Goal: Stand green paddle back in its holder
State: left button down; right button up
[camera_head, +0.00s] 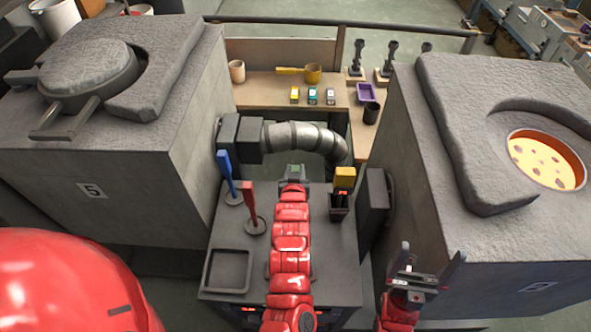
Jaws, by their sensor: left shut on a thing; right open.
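My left arm reaches up over the middle of the grey cabinet, and its gripper (295,170) is shut. A small green patch, likely part of the green paddle (295,167), shows at its tip; the rest of the paddle is hidden. A blue paddle (225,165) and a red paddle (249,203) stand upright in round dark bases to the left of my arm. No empty paddle holder is visible; my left arm covers part of the cabinet top. My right gripper (431,268) is open and empty at the lower right, apart from the cabinet.
The cabinet top (270,262) has a square dark tray (228,271) at left front and a black holder (339,206) with a yellow-topped item at right. Large grey furnaces flank it; the right one has a glowing opening (545,160). A thick pipe (300,136) runs behind.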

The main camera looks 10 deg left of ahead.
pick_arm(q)
jog(key=c, duration=0.6)
grip_release()
jog(key=shift+o, duration=0.2)
